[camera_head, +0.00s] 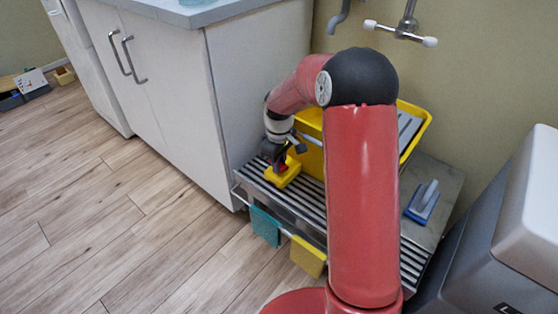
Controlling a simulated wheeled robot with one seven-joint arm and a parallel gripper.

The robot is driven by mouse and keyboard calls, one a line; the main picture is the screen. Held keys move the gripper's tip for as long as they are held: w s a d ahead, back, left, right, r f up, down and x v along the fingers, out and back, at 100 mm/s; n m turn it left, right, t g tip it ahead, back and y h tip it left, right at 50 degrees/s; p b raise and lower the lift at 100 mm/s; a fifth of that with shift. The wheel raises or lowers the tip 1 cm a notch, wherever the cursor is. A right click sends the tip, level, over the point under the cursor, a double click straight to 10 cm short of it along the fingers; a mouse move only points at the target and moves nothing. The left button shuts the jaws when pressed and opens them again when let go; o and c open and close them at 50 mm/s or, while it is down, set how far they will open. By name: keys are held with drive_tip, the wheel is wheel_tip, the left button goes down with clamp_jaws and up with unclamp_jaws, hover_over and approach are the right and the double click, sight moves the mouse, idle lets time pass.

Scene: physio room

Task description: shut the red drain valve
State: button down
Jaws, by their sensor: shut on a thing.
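A yellow tub (414,109) stands behind my arm, which hides much of it. A blue-based brush (423,203) lies at right. A white cabinet (258,80) stands close at left; the wooden floor in front is clear.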

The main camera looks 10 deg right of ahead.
drive_tip(key=shift+w+n, duration=0.1)
drive_tip(key=shift+n, duration=0.4)
drive_tip(key=c, duration=1.3)
unclamp_jaws()
drive_tip(key=shift+r, duration=0.1)
wheel_tip(320, 180, up, 7)
drive_tip(key=shift+f+p, duration=0.1)
drive_tip(key=shift+p, duration=0.2)
drive_tip(key=shift+r, duration=0.45)
